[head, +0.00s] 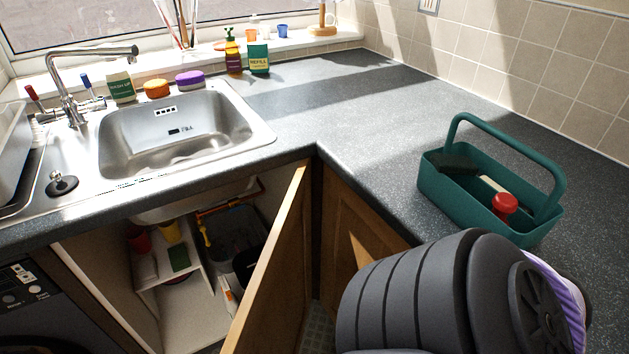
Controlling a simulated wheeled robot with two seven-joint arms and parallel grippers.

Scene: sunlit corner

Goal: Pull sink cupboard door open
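The sink cupboard door (275,271) is a wooden panel standing swung out from the cupboard below the sink (190,130). Its top edge runs from under the worktop corner toward the bottom of the picture, and its lower part is cut off. The cupboard inside (185,310) shows a white shelf, orange pipework and several stored items. A large dark grey arm part of mine fills the bottom right, in front of the neighbouring wooden cupboard. Neither gripper shows, so I cannot see whether either one touches the door.
A green caddy (450,178) with a red-topped item stands on the right worktop. A washing machine (38,300) is at lower left. Bottles and sponges line the back of the sink. The corner worktop (350,105) is mostly clear.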

